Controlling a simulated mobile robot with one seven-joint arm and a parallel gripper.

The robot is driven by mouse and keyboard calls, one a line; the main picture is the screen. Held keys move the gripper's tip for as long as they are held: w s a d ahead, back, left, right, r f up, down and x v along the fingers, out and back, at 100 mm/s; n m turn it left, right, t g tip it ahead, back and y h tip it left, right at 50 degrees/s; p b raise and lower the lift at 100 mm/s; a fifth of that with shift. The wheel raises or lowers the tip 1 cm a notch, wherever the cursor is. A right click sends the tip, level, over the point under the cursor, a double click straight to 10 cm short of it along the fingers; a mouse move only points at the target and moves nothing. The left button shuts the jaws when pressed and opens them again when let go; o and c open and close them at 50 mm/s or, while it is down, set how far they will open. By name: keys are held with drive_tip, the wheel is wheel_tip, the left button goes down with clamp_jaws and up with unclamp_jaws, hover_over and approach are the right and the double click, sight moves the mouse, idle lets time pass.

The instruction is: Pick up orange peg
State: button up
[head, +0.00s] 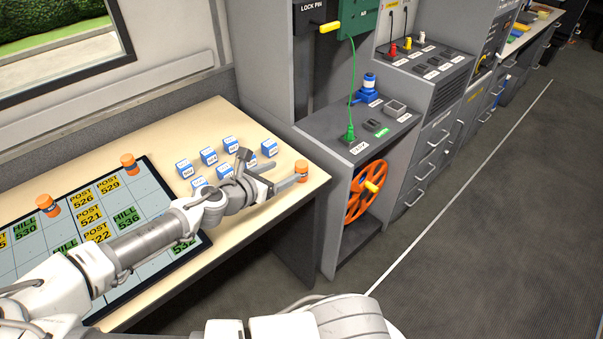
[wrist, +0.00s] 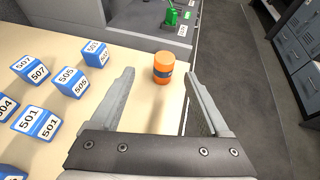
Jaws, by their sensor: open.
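An orange peg (head: 301,171) with a dark band stands upright near the right end of the light wooden table (head: 283,202). In the wrist view the orange peg (wrist: 163,67) stands ahead of and between the two spread fingers, close to the table's right edge. My gripper (head: 284,180) is open and empty, its fingertips just short of the peg in the wrist view (wrist: 160,75). Two more orange pegs stand on the board, one at its far edge (head: 128,164) and one further left (head: 48,205).
Several blue-and-white numbered blocks (wrist: 75,82) stand left of my gripper. A dark-framed board (head: 145,205) with yellow and green labels lies on the table's left part. A grey console (head: 375,125) with an orange handwheel (head: 356,206) stands beyond the table's right end.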

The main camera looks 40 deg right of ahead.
sight(296, 166)
drive_tip(key=b+x, duration=0.1)
drive_tip(key=x, duration=0.5)
drive_tip(key=shift+w+d+f, duration=0.1)
drive_tip(key=shift+d+f, duration=0.1)
drive_tip(key=shift+d, duration=0.1)
drive_tip(key=shift+s+b+x, duration=0.2)
drive_tip(key=shift+b+x, duration=0.2)
drive_tip(key=shift+x, duration=0.85)
drive_tip(key=shift+s+b+x, duration=0.15)
drive_tip(key=shift+b+x, duration=0.25)
drive_tip(key=shift+x, duration=0.9)
drive_tip(key=shift+d, duration=0.1)
clamp_jaws()
